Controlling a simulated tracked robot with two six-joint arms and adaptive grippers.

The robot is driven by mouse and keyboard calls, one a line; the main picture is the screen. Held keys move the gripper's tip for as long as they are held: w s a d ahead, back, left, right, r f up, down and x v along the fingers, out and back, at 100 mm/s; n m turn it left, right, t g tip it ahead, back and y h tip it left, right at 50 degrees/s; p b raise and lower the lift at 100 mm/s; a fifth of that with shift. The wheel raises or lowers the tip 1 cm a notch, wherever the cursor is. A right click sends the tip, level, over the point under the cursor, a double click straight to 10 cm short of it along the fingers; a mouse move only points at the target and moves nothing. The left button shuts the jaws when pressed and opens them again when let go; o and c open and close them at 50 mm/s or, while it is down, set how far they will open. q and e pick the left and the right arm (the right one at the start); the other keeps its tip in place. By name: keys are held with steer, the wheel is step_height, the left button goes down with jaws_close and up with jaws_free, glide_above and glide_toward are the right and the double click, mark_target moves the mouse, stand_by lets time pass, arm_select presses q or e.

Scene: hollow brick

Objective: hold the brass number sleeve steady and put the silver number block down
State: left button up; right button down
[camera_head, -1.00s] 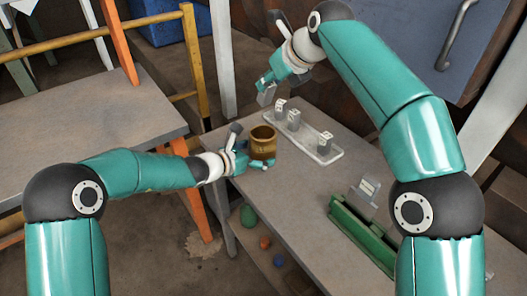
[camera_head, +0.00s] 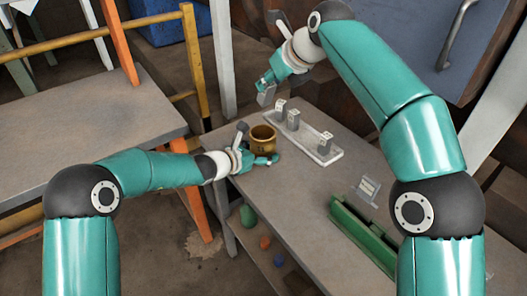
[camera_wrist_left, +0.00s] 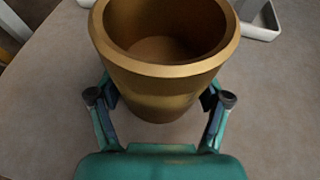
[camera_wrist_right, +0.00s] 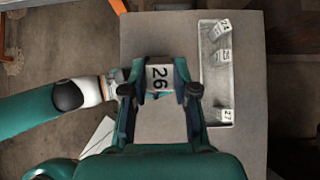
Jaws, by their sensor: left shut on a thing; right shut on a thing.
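The brass number sleeve (camera_head: 263,136) stands upright and open at the top, near the table's left edge. My left gripper (camera_head: 262,158) is shut on it; the left wrist view shows the sleeve (camera_wrist_left: 165,75) between both fingers. My right gripper (camera_head: 265,87) is shut on the silver number block (camera_head: 266,96) and holds it in the air, above and behind the sleeve in the head view. In the right wrist view the block (camera_wrist_right: 160,77) shows "26" between the fingers. The sleeve cannot be made out there.
A pale tray (camera_head: 325,158) beyond the sleeve holds three numbered blocks, with a gap before the far right one (camera_head: 325,142). A green holder (camera_head: 362,235) and a clear stand (camera_head: 367,190) are at the table's front right. The table's middle (camera_head: 290,190) is clear.

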arm_select(q)
steer(key=shift+c, duration=0.2)
arm_select(e)
steer(key=shift+f, duration=6)
steer(key=c, duration=0.8)
jaws_free()
arm_select(q)
steer(key=shift+s, duration=0.1)
arm_select(e)
steer(key=v, duration=1.2)
steer(key=shift+w, duration=0.1)
arm_select(q)
steer(key=o, duration=1.5)
steer(key=shift+o, duration=0.2)
steer(key=shift+a, duration=0.1)
